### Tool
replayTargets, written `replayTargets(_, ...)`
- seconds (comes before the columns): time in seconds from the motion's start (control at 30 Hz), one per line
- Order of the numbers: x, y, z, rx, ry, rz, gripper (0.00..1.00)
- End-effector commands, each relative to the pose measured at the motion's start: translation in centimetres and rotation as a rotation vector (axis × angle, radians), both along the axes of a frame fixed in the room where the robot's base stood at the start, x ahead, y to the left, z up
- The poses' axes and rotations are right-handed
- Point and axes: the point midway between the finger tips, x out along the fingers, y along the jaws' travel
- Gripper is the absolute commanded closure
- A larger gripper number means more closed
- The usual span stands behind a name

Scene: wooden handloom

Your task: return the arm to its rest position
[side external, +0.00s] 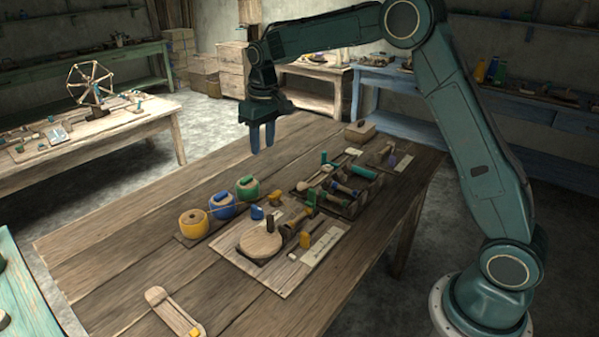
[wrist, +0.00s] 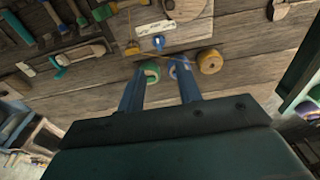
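My gripper (side external: 262,138) hangs above the far left part of the wooden table (side external: 110,245), fingers pointing down. Its two blue fingers stand apart with nothing between them, so it is open and empty. In the wrist view the gripper (wrist: 160,84) shows the same gap, with the table beyond the fingertips. My arm arches high over the table from its base at the right.
Yellow (side external: 193,223), blue (side external: 222,205) and green (side external: 247,188) thread spools stand in a row on the table. A board with a round disc (side external: 260,245) and a tool tray (side external: 345,190) lie right of them. A wooden shuttle (side external: 172,311) lies at the front. The table's left part is clear.

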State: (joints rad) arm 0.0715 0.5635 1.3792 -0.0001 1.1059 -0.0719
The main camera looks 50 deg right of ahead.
Motion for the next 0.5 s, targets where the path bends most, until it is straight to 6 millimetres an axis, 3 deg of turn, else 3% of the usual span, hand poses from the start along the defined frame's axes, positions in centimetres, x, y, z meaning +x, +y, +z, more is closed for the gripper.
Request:
replayTargets(0.2, -4.0, 0.8, 4.2, -0.002, -0.052, 0.0, 0.65)
replayTargets(0.5, -10.0, 1.7, 8.4, -0.004, -0.12, 0.0, 0.65)
